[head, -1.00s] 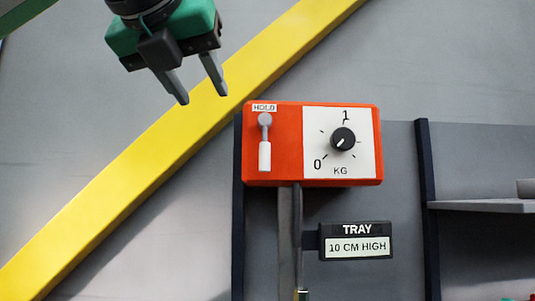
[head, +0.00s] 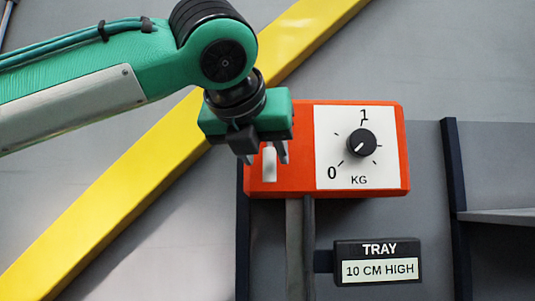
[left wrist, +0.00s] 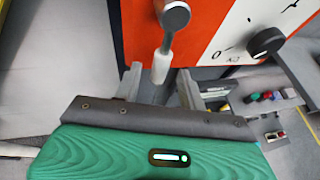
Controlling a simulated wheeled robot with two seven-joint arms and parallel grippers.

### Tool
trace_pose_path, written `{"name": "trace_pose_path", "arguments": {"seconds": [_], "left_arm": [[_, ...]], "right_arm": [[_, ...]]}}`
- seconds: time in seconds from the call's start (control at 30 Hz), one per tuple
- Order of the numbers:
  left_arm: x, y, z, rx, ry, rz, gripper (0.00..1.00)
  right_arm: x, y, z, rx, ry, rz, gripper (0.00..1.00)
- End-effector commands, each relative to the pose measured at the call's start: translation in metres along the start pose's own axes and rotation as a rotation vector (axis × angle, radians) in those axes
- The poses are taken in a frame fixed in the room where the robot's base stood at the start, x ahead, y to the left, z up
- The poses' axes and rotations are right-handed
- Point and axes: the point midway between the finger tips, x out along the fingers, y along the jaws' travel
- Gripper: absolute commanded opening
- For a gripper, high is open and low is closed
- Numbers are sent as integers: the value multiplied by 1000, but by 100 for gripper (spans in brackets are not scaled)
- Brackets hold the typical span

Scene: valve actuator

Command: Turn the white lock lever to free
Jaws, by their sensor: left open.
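The white lock lever (head: 269,165) hangs straight down on the left part of the orange box (head: 361,193). My left gripper (head: 264,160) is open in front of it and covers the lever's pivot and the HOLD label. In the left wrist view the white handle (left wrist: 162,65) hangs from its grey round pivot (left wrist: 174,15). The open left gripper (left wrist: 160,80) has one finger on each side of the handle's lower end, with gaps visible. I cannot tell the exact depth between fingers and handle. My right gripper is not in view.
A black dial (head: 362,143) on a white KG plate sits right of the lever. A TRAY sign (head: 377,262) is mounted below the box. A grey shelf (head: 500,216) is at the right. A yellow diagonal beam (head: 120,205) crosses the wall at left.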

Motion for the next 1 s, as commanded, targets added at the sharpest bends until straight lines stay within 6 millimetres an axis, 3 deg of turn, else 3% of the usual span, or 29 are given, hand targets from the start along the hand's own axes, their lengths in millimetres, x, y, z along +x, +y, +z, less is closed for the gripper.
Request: {"name": "trace_pose_path", "arguments": {"seconds": [0.13, 0.53, 0.77, 1.0], "left_arm": [[17, 0, 1, 0, 1, 0, 41], [26, 0, 0, 0, 0, -1, 41], [26, 0, 0, 0, 0, 0, 0], [25, 0, 1, 2, 1, 1, 0]], "right_arm": [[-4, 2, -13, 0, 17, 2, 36], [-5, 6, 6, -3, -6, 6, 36], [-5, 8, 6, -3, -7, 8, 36], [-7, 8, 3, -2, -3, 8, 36]]}}
